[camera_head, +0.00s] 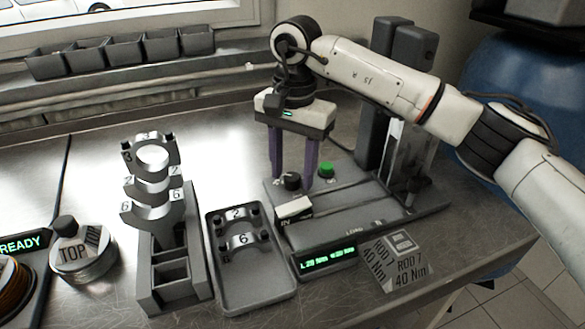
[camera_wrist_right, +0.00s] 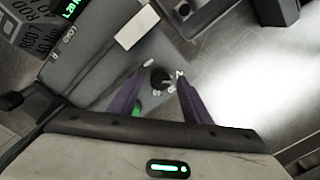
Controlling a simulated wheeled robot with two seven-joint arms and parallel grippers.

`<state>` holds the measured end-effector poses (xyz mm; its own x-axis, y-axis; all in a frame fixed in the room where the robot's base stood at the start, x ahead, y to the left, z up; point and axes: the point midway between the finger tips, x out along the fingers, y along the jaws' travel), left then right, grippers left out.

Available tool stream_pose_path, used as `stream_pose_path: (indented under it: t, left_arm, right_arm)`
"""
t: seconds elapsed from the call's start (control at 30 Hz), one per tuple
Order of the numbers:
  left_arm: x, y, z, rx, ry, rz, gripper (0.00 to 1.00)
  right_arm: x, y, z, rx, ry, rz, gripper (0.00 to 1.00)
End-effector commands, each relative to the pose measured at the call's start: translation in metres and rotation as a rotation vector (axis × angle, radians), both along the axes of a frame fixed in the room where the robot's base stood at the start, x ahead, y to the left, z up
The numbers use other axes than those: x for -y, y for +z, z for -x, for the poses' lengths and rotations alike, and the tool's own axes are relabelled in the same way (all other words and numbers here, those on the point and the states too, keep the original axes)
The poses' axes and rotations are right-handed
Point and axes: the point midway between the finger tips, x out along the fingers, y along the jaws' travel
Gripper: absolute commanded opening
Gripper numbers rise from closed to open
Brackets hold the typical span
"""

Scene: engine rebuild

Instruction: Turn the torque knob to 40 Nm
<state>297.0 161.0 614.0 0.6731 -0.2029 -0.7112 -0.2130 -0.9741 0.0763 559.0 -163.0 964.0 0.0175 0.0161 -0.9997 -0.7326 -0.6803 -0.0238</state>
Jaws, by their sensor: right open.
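The black torque knob (camera_head: 291,181) stands on the grey torque station (camera_head: 350,222), left of a green button (camera_head: 326,170). My right gripper (camera_head: 293,174) points down with its purple fingers apart, one to each side of the knob. In the right wrist view the knob (camera_wrist_right: 159,77) shows between the fingertips (camera_wrist_right: 164,70), with free space around it; I cannot tell the exact height of the tips. Small dial marks show beside the knob. The green-lit display (camera_head: 328,259) shows Nm values too small to read surely. My left gripper is out of view.
A white block (camera_head: 294,208) lies just in front of the knob. A "ROD 7 40 Nm" sign (camera_head: 397,262) stands at the front right. A tray with caps (camera_head: 250,288) and a stand with numbered caps (camera_head: 175,265) are to the left. A "TOP" piston (camera_head: 82,262) sits further left.

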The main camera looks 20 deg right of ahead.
Motion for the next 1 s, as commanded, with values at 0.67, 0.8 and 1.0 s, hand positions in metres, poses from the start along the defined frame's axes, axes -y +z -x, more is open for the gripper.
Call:
stream_pose_path:
  t: [0.67, 0.8, 1.0]
  left_arm:
    - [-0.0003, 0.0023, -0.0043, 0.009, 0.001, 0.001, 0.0]
    - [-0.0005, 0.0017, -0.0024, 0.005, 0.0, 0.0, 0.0]
    - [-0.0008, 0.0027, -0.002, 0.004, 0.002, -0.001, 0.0]
  right_arm:
    - [0.0002, -0.0025, -0.0001, 0.001, -0.003, 0.001, 0.03]
    - [0.0002, -0.0023, -0.0001, 0.0, -0.023, 0.0, 0.03]
    - [0.0002, -0.0022, 0.0, 0.0, -0.111, 0.001, 0.03]
